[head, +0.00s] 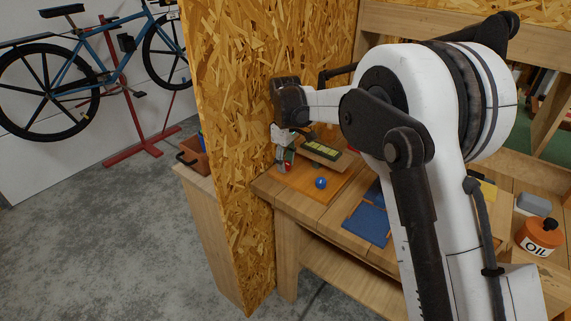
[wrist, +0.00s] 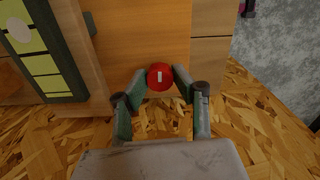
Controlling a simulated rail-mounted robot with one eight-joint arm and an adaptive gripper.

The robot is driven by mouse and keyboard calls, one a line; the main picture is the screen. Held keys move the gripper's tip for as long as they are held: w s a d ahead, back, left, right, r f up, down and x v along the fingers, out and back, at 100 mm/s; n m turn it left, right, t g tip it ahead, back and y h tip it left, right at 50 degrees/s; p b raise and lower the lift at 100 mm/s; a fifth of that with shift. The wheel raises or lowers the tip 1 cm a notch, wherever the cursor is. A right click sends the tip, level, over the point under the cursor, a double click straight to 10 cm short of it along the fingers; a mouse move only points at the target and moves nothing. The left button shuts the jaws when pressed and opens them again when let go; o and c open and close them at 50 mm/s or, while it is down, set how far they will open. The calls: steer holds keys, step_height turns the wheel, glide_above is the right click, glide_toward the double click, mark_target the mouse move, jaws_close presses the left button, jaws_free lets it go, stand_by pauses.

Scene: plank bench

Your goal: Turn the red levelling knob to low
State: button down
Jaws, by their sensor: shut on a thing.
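The red knob (wrist: 160,77) is round with a short white mark on its top, seen in the wrist view near the edge of an orange-brown board (wrist: 140,35). The mark runs roughly up and down in that view. My gripper (wrist: 160,75) has one green-padded finger on each side of the knob and is shut on it. A blue knob (head: 320,183) stands apart on the same board. No low marking is readable.
A dark panel with yellow-green cells (head: 322,150) stands at the board's back edge, close to my gripper. A chipboard wall (head: 235,130) rises just left of it. Blue flat pieces (head: 366,223) and an orange oil can (head: 539,237) are farther right.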

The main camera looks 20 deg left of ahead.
mark_target(286, 163)
steer(key=shift+n, duration=0.5)
steer(key=c, duration=1.4)
jaws_free()
steer(key=shift+r, duration=0.1)
step_height(286, 163, up, 12)
steer(key=shift+f, duration=0.1)
